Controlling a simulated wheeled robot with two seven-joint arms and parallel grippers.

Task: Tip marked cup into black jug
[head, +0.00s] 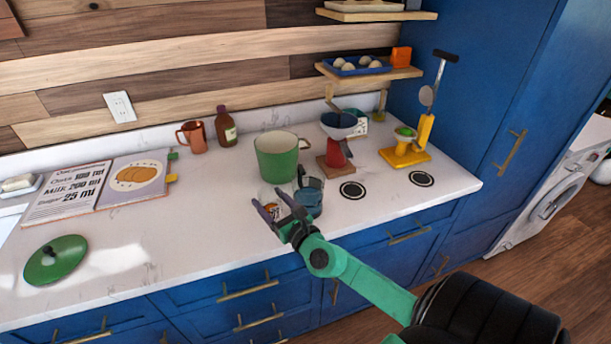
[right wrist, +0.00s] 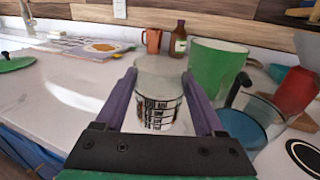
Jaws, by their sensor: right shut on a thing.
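The marked cup (head: 270,207) is clear, with dark printed markings that show plainly in the right wrist view (right wrist: 157,110). My right gripper (head: 278,205) is shut on it, with one purple finger on each side. The cup looks about upright; I cannot tell whether it touches the counter. A see-through jug with a black handle and a blue lower part (head: 309,197) stands just right of the cup. I take it to be the black jug; it also shows in the right wrist view (right wrist: 240,128). My left gripper is out of view.
A green pot (head: 276,158) stands close behind the cup and jug. A red stand with a funnel (head: 337,150) and a yellow device (head: 405,150) are to the right. A green lid (head: 56,260) and open book (head: 100,187) lie left, with clear counter between.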

